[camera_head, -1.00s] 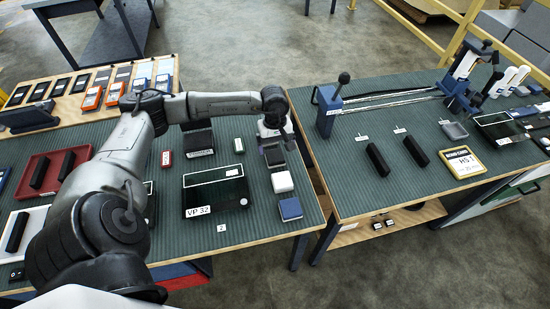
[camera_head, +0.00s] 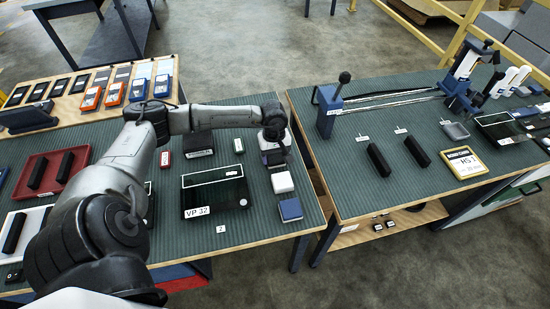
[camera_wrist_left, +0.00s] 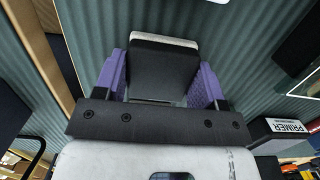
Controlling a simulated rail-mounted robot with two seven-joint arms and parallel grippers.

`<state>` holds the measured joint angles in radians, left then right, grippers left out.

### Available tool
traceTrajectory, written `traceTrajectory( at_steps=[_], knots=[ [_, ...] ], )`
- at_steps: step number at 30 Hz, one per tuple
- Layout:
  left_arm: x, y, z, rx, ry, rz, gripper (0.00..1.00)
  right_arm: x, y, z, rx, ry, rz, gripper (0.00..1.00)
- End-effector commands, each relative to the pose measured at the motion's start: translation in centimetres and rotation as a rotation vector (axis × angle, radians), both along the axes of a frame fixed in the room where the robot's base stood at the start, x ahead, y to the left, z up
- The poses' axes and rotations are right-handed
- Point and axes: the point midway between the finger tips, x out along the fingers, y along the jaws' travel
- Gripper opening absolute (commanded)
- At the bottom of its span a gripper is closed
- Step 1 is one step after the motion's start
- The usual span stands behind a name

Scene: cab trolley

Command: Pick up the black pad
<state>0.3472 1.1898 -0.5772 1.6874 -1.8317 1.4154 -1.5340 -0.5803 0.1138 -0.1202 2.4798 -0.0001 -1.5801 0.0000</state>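The black pad (camera_wrist_left: 163,68) shows in the left wrist view between the two purple fingers of my left gripper (camera_wrist_left: 162,80). The fingers stand wide apart, one on each side of the pad; whether they touch it is hard to tell. In the head view my left gripper (camera_head: 275,155) points down over the pad's place in the right-hand column of the left table, and the pad is mostly hidden there. A white pad (camera_head: 282,183) lies just in front of it, with a blue pad (camera_head: 290,209) nearer still. My right gripper is not in view.
A dark glass-fronted box labelled VP 32 (camera_head: 215,195) stands left of the pads. A black-topped box (camera_head: 199,144) and a small white item (camera_head: 238,145) are near the gripper. The left table's edge and a gap lie to the right, then the second table (camera_head: 350,190).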

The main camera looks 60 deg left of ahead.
Motion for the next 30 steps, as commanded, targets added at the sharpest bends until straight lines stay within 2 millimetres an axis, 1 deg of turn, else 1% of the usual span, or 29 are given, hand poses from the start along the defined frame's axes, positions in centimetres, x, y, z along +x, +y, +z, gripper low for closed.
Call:
traceTrajectory(
  at_steps=[1, 7, 14, 19, 23, 27, 29, 30],
  knots=[
    [0.0, 0.0, 0.0, 0.000, 0.000, 0.000, 0.59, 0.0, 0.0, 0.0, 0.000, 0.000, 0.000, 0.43],
    [0.0, 0.0, 0.0, 0.000, 0.000, 0.000, 0.40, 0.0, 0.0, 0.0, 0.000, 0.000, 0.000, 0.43],
    [0.0, 0.0, 0.1, 0.001, -0.001, 0.000, 0.39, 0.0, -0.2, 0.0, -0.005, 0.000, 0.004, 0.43],
    [0.0, 0.1, 0.9, 0.002, -0.001, 0.000, 0.39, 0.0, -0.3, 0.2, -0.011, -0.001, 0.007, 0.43],
    [0.0, 0.1, 2.2, 0.002, -0.002, -0.001, 0.39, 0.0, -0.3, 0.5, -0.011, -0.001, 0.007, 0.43],
    [0.1, 0.1, 4.6, 0.002, -0.003, -0.001, 0.39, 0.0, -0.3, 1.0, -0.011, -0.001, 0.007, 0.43],
    [0.6, -1.3, 5.0, -0.003, -0.005, -0.004, 0.39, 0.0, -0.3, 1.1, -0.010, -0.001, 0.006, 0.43],
    [1.0, -2.1, 5.5, -0.004, -0.005, -0.004, 0.39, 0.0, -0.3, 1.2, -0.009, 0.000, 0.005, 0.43]
  ],
)
